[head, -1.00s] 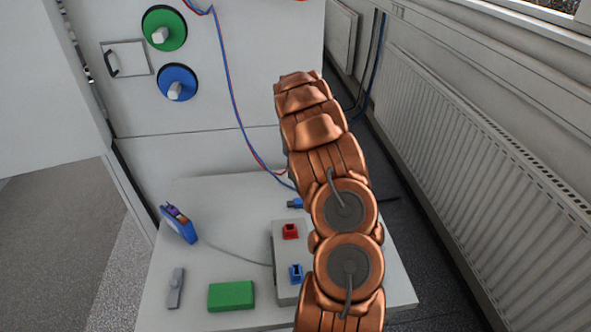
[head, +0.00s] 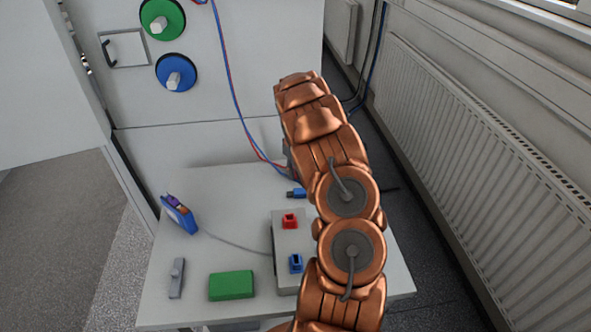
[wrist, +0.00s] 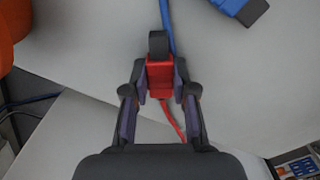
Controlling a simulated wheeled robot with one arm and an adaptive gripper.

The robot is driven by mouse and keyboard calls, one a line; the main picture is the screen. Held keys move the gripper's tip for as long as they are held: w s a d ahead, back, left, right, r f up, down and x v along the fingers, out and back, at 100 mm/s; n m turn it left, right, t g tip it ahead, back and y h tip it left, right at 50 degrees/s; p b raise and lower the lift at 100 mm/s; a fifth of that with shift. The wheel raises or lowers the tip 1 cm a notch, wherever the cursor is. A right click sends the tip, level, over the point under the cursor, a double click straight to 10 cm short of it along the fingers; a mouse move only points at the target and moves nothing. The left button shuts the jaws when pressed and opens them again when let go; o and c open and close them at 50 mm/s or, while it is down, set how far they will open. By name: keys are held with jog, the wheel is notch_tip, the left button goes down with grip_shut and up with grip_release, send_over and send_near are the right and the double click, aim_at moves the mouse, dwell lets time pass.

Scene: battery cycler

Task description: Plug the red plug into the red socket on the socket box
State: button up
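The red plug (wrist: 160,77) with its dark end and red cable sits between the two fingers of my gripper (wrist: 160,82) in the wrist view. The pads press against both its sides. In the head view my copper arm hides the gripper and the plug. The socket box (head: 284,243) is a light box on the white table, partly behind my arm. Its red socket (head: 290,221) is on the far half and looks empty. The blue socket (head: 295,263) is on the near half.
A blue plug (head: 296,193) lies on the table (head: 220,190) beyond the box; it also shows in the wrist view (wrist: 240,10). A green block (head: 231,285), a grey piece (head: 177,278) and a blue device (head: 179,213) lie to the left. A radiator (head: 480,160) lines the right.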

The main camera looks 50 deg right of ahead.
jog(key=o, duration=0.5)
jog(key=shift+o, duration=0.2)
jog(key=shift+r, duration=0.15)
notch_tip(320, 180, up, 12)
dwell(0.4)
